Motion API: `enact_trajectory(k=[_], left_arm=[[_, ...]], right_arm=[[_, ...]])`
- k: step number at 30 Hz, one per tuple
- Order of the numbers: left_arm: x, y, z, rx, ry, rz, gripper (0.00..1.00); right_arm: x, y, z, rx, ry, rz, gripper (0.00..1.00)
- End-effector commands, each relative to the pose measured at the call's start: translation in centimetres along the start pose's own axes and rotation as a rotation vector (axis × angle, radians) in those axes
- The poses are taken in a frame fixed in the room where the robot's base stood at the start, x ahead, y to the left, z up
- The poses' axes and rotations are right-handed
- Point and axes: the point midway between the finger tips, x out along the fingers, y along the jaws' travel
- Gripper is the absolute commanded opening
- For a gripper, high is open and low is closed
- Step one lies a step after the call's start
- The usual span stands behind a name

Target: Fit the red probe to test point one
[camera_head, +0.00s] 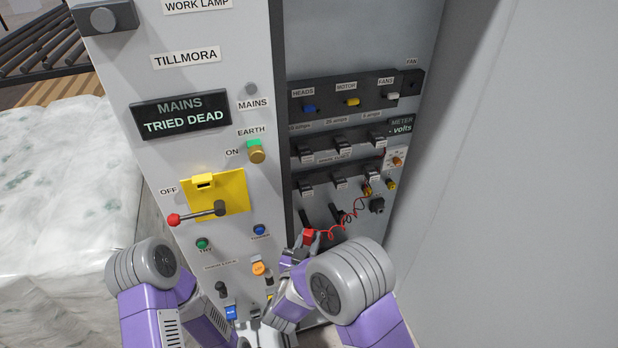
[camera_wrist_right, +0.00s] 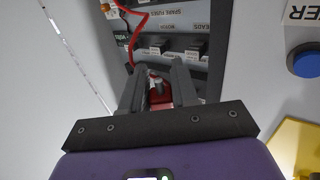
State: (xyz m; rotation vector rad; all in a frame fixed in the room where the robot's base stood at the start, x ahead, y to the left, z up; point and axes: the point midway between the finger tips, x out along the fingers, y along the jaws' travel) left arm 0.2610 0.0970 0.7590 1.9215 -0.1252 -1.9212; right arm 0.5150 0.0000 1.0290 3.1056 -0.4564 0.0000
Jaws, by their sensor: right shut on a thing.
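My right gripper (camera_head: 309,239) is shut on the red probe (camera_head: 308,234) in front of the lower part of the dark fuse panel. In the right wrist view the red probe (camera_wrist_right: 159,98) sits between the two fingers of the right gripper (camera_wrist_right: 157,72). A curled red lead (camera_head: 345,226) runs from the probe up to the right, toward the meter (camera_head: 396,159). I cannot make out which fitting is test point one, nor whether the probe tip touches anything.
Rows of black fuse holders (camera_head: 341,147) and a switch strip (camera_head: 352,102) stick out above the probe. A grey wall (camera_head: 500,180) stands right; a wrapped white bale (camera_head: 60,190) lies left.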

Motion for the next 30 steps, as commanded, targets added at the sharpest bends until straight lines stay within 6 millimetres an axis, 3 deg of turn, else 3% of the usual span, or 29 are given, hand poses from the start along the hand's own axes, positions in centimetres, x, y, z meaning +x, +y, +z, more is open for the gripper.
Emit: enact_trajectory(k=[7,15,22,27,30], left_arm=[[0.0,0.0,0.0,0.001,0.0,-0.001,0.54],[0.0,0.0,-0.1,0.002,0.0,-0.001,0.54],[0.0,0.0,-0.1,0.002,0.0,-0.001,0.54],[0.0,0.0,-0.1,0.002,0.0,-0.001,0.54],[0.0,0.0,-0.1,0.002,0.0,-0.001,0.54]], right_arm=[[2.5,2.5,-0.9,0.018,-0.007,-0.035,0.0],[6.6,9.7,-3.2,0.035,-0.01,-0.159,0.0],[7.1,14.5,-4.5,0.016,-0.002,-0.251,0.0],[6.8,15.9,-4.7,0.002,-0.001,-0.286,0.0],[6.5,16.2,-3.6,-0.005,-0.004,-0.292,0.0]])
